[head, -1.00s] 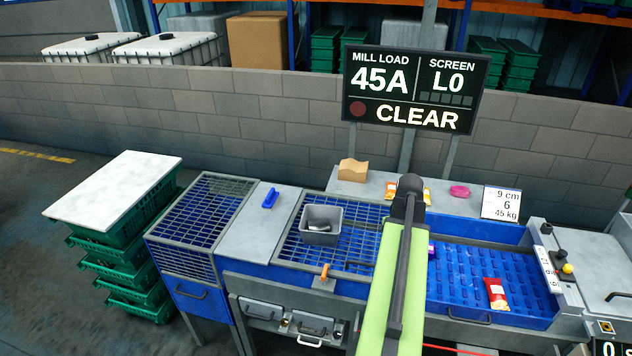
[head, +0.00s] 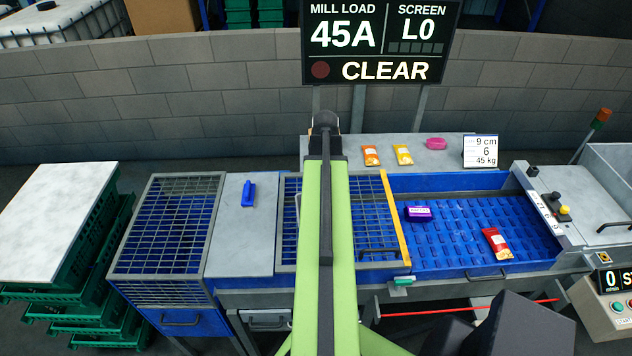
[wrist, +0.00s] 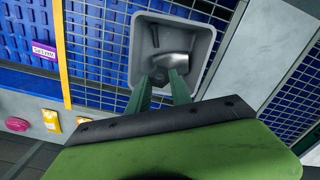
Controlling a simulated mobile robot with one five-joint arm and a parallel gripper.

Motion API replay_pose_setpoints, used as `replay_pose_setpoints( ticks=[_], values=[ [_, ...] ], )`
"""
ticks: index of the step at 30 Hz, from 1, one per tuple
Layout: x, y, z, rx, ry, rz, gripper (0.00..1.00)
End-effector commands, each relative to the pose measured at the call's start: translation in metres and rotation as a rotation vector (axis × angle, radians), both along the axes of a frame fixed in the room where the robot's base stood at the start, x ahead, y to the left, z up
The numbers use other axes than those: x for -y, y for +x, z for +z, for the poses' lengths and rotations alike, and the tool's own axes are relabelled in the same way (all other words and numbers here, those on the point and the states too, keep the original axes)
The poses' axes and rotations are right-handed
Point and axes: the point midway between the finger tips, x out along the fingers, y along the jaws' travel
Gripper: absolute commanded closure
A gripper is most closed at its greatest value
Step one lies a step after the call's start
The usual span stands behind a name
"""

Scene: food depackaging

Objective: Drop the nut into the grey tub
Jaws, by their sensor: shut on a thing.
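In the wrist view the grey tub (wrist: 195,42) sits on the blue mesh grate, seen from above, with a shiny metal piece (wrist: 175,62) inside its outline. My gripper (wrist: 160,78) points down at the tub's near side, its two green fingers close together. A small dark grey piece, apparently the nut (wrist: 159,76), shows between the fingertips. I cannot tell how far above the tub floor it is. In the head view my green arm hides the gripper, the nut and most or all of the tub.
A yellow bar (head: 396,217) edges the grate. The blue tray (head: 462,222) to its right holds a purple packet (head: 418,213) and a red packet (head: 496,243). Orange packets and a pink item (head: 436,143) lie on the back shelf. A blue-handled tool (head: 248,194) lies on the left plate.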

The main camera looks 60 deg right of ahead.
Motion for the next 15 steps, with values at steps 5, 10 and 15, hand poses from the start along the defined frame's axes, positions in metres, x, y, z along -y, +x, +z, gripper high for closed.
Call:
replay_pose_setpoints(
  ticks=[5,10,15],
  values=[
    [0.000,0.000,-0.018,0.000,0.000,0.000,1.00],
    [0.000,0.000,-0.043,0.000,0.000,0.000,1.00],
    [-0.001,0.002,-0.060,0.000,0.000,0.003,1.00]
  ],
)
